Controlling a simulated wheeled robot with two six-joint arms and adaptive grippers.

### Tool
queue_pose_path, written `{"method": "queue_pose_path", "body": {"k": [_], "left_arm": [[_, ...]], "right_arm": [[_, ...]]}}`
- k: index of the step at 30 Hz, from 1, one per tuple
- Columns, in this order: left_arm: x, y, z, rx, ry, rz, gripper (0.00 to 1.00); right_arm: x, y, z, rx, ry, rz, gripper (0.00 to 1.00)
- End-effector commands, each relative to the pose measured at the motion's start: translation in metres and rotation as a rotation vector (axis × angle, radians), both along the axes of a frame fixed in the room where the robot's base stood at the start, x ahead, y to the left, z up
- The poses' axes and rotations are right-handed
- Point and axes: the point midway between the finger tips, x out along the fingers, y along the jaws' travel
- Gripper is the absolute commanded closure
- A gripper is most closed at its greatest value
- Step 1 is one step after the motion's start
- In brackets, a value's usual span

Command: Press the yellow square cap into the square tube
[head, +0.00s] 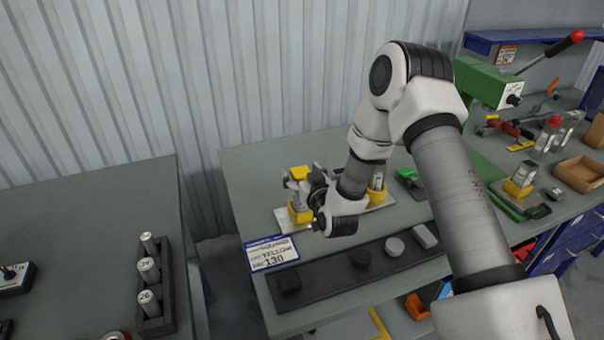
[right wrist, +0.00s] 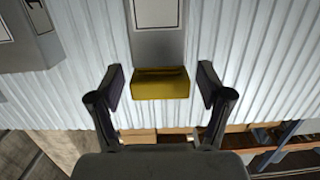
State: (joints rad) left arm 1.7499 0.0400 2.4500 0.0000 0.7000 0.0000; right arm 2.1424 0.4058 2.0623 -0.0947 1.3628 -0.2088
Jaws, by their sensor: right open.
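The yellow square cap (head: 299,173) is at the upper end of the grey square tube (head: 301,196), which stands upright in a yellow holder (head: 299,213). How deep the cap sits cannot be told. My right gripper (head: 316,190) is beside the tube, on its right, with its fingertips partly hidden by my own arm. In the right wrist view the gripper (right wrist: 160,88) is open, one finger on each side of the yellow cap (right wrist: 160,84), with visible gaps. The grey tube (right wrist: 157,38) continues from the cap to the top of that picture. My left gripper is not in view.
Another tube in a yellow holder (head: 377,193) stands just right of the gripper, partly hidden by my arm. A dark strip (head: 325,274) with several small pieces and a sign (head: 271,254) lie at the table's front. A green press (head: 488,83) stands at the right.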

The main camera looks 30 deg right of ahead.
Motion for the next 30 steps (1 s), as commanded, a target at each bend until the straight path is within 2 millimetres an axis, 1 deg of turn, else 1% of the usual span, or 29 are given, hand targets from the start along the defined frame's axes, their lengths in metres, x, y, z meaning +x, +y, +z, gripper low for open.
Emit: {"method": "queue_pose_path", "body": {"k": [2,5,8,12,15,18,22,30], "left_arm": [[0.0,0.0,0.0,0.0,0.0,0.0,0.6],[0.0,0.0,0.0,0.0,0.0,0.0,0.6],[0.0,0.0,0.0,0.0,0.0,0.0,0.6],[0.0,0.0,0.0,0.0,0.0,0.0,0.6],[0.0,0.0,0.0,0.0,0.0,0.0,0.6],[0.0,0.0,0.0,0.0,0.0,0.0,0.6],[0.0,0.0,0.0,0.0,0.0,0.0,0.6],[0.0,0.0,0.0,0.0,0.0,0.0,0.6]], "right_arm": [[-0.003,0.001,0.0,0.001,0.001,0.0,0.22],[-0.015,0.003,0.001,0.001,0.002,0.0,0.22],[-0.036,0.008,0.005,0.004,0.003,-0.001,0.22],[-0.072,0.016,0.009,0.004,0.004,0.0,0.22],[-0.094,0.021,0.013,0.004,0.004,0.0,0.22],[-0.108,0.024,0.015,0.002,0.003,0.0,0.22],[-0.115,0.026,0.016,0.001,0.001,0.001,0.22],[-0.115,0.026,0.016,0.0,0.001,0.0,0.22]]}}
